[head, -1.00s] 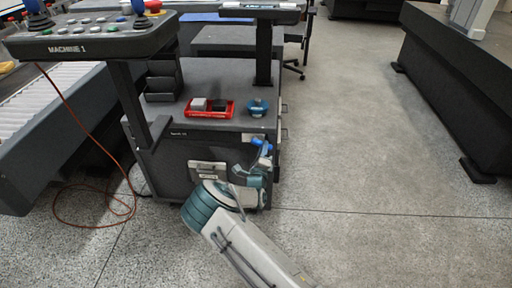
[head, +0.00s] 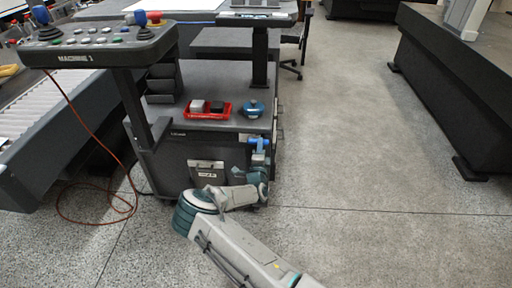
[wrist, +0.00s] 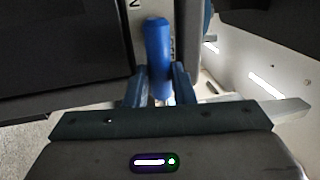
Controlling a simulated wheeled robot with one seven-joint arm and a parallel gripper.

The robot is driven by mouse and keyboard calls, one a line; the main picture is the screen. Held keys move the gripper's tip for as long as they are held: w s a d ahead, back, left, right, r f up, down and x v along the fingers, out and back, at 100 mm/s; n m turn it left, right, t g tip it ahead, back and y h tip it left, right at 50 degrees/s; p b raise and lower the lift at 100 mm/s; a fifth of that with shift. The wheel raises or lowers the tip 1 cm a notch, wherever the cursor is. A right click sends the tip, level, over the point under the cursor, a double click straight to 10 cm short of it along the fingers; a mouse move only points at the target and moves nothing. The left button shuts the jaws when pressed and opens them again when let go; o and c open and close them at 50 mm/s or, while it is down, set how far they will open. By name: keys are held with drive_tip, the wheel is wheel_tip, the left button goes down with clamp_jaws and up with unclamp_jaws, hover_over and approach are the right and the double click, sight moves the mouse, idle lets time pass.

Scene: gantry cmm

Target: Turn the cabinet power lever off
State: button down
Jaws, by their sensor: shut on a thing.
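The blue power lever (wrist: 157,45) stands upright in the wrist view, in front of a pale plate with a partly hidden letter. My gripper (wrist: 161,88) has its two fingers on either side of the lever's lower part and is shut on it. In the head view my gripper (head: 260,146) is at the right front edge of the dark cabinet (head: 170,150). The lever is small there and hard to tell from the blue fingers. The lever's pivot is hidden by the gripper.
A red tray (head: 205,115) with small blocks and a blue round object (head: 252,109) lie on the cabinet top. A console (head: 95,42) stands at left, with an orange cable (head: 85,110) hanging to the floor. The floor (head: 360,150) to the right is clear.

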drive_tip(key=c, duration=1.2)
unclamp_jaws()
drive_tip(key=shift+c, duration=0.2)
drive_tip(key=p+v, duration=0.2)
drive_tip(key=v, duration=1.2)
drive_tip(key=shift+w, duration=0.1)
